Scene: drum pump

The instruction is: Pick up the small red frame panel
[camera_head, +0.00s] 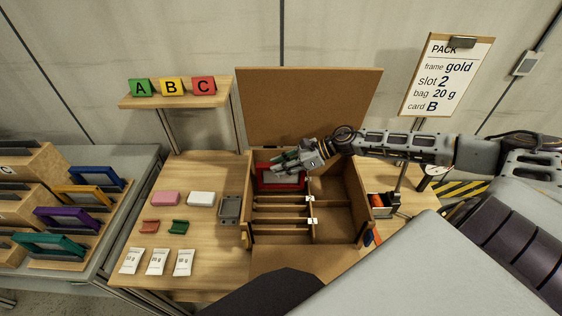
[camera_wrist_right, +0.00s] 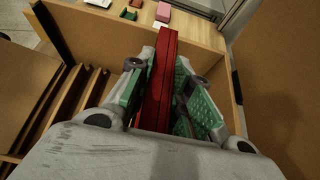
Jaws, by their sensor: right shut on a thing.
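The small red frame panel (camera_head: 283,183) is in the back left part of the open wooden box (camera_head: 335,240), above the slots. My right gripper (camera_head: 288,164) reaches in from the right and is shut on the panel's upper part. In the right wrist view the red panel (camera_wrist_right: 160,80) stands edge-on between the green finger pads of my right gripper (camera_wrist_right: 165,95). Whether the panel's lower edge touches the box is hidden. My left gripper is not seen.
Slot dividers (camera_head: 283,208) lie just in front of the panel. The box lid (camera_head: 310,105) stands open behind. Several coloured frames, including a blue one (camera_head: 97,178), stand on racks at the left. A sign (camera_head: 447,75) hangs at the back right. White bags (camera_head: 157,262) lie front left.

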